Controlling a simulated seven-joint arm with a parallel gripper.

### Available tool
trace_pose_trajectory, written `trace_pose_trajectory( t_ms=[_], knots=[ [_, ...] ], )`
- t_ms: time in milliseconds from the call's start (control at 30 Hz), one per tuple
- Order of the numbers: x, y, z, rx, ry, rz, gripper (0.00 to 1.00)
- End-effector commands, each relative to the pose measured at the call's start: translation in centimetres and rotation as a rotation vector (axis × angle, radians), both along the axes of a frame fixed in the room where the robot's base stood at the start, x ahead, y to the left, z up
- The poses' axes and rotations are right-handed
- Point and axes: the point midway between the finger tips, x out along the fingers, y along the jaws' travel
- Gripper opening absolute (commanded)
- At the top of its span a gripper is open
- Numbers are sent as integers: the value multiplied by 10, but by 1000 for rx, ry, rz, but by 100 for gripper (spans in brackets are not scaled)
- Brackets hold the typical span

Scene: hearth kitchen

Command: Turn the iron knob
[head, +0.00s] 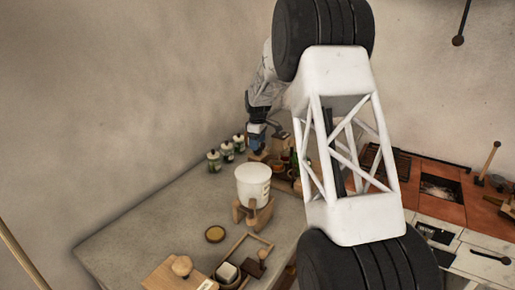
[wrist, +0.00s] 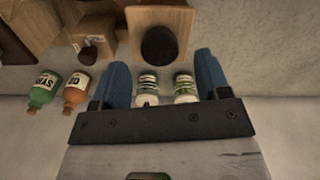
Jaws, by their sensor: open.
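A dark round knob (wrist: 159,45), which looks like the iron knob, sits on the face of a wooden block (wrist: 178,18) at the top middle of the wrist view. My gripper (wrist: 162,64) is open and empty. Its two blue fingers stand wide apart, and the knob shows between and beyond their tips, with no contact visible. In the head view my gripper (head: 257,138) is over the far end of the grey counter, near a small wooden box (head: 282,142). The knob cannot be made out there, as my arm hides part of that area.
Two capped bottles (wrist: 152,86) show between my fingers, and green (wrist: 44,90) and orange (wrist: 76,90) bottles lie left. A smaller dark knob (wrist: 88,53) is on another wooden block. A white bucket (head: 253,184) and wooden tray (head: 262,240) stand on the counter (head: 150,220).

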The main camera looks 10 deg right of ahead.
Motion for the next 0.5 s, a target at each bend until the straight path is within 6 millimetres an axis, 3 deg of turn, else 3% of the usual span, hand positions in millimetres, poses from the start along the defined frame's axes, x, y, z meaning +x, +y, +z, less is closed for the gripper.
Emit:
trace_pose_trajectory(
  t_ms=[200, 500],
  knots=[
    [0, 0, -21, 1, 1, 0, 69],
    [0, 0, -28, -1, -1, 0, 69]
  ],
)
